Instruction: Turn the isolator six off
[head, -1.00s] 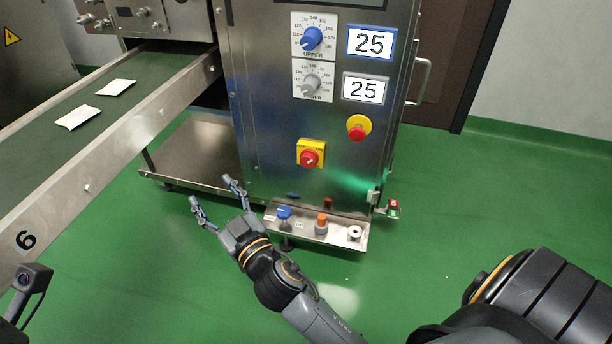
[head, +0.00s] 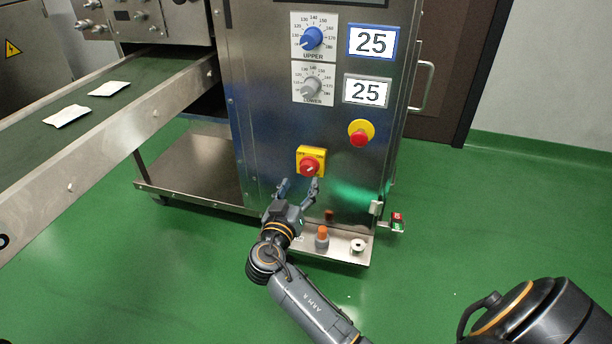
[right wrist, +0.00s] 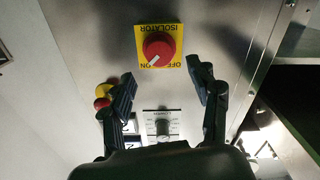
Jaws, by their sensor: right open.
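The isolator is a red rotary knob (head: 310,165) on a yellow plate (head: 302,151) low on the steel cabinet front. In the right wrist view the knob (right wrist: 158,48) shows with upside-down ISOLATOR, OFF and ON lettering; its white mark points toward ON. My right gripper (head: 299,187) is open and empty, just below the knob in the head view. In the right wrist view its fingers (right wrist: 163,84) stand apart on either side, with the knob beyond the tips and apparently not touched. My left gripper is out of view.
A red emergency button (head: 359,133) on yellow sits right of and above the isolator. Blue upper (head: 313,38) and grey lower (head: 313,87) dials are above. A steel ledge (head: 345,247) with an orange-topped part (head: 322,237) lies below. A conveyor (head: 110,140) is at left.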

